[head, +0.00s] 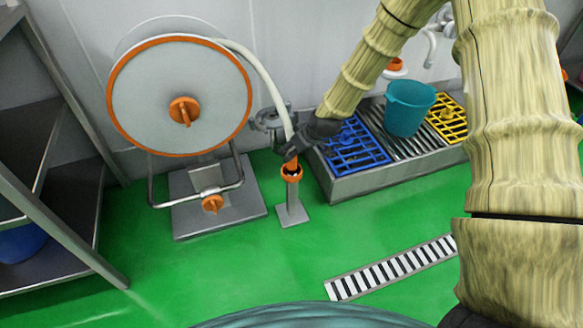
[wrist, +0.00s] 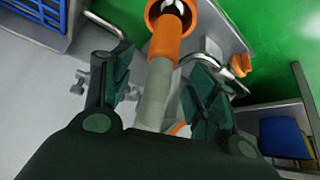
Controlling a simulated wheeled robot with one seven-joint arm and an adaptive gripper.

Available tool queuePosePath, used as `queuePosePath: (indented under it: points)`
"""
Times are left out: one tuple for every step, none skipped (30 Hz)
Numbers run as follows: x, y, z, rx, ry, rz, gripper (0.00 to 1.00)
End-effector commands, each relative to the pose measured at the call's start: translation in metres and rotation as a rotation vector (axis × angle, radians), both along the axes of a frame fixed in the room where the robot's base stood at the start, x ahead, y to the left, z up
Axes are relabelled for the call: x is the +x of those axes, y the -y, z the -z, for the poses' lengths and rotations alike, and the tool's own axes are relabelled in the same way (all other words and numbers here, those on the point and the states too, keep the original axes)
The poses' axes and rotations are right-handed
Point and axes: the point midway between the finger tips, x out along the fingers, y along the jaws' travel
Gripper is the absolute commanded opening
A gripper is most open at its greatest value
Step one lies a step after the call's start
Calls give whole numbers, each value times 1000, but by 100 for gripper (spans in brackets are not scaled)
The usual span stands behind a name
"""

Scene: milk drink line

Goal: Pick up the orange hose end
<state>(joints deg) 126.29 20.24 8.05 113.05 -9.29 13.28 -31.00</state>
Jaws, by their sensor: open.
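The orange hose end (head: 292,163) points down into an orange ring holder (head: 292,174) on a short grey post. The pale hose (head: 268,82) rises from it to the reel. My gripper (head: 291,148) is at the hose end from the right in the head view and hides part of it. In the wrist view, the orange hose end (wrist: 173,38) and grey hose (wrist: 155,95) lie between the two spread fingers of my gripper (wrist: 160,80). There are gaps on both sides, so it is open and holds nothing. The far tip sits inside the orange ring.
A hose reel (head: 165,105) with an orange rim stands left on a grey base. To the right, a metal basin (head: 350,185) holds a blue grate, a yellow grate and a teal bucket (head: 409,108). A shelf rack (head: 75,235) stands far left. The green floor in front is clear, with a drain (head: 393,267).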

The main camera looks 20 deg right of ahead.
Motion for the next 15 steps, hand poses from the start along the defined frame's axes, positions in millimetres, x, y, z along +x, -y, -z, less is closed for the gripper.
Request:
queuePosePath:
  points:
    - [2,-1,5,0,0,0,58]
    - [3,-2,6,1,0,-1,58]
    - [4,-2,7,1,0,-1,58]
    - [4,-2,8,1,0,-1,58]
    - [5,-3,9,1,0,-1,58]
    - [6,-3,11,0,0,0,58]
    - [7,-3,13,0,0,0,58]
    - [8,-4,16,0,0,1,58]
    - [10,-5,19,1,-1,0,58]
    - [11,-5,23,1,-1,0,58]
    - [13,-6,26,1,-1,0,58]
    - [15,-7,30,1,-2,1,58]
    - [17,-8,33,1,-1,2,58]
    - [19,-8,36,0,0,1,58]
    - [22,-10,41,0,-1,1,58]
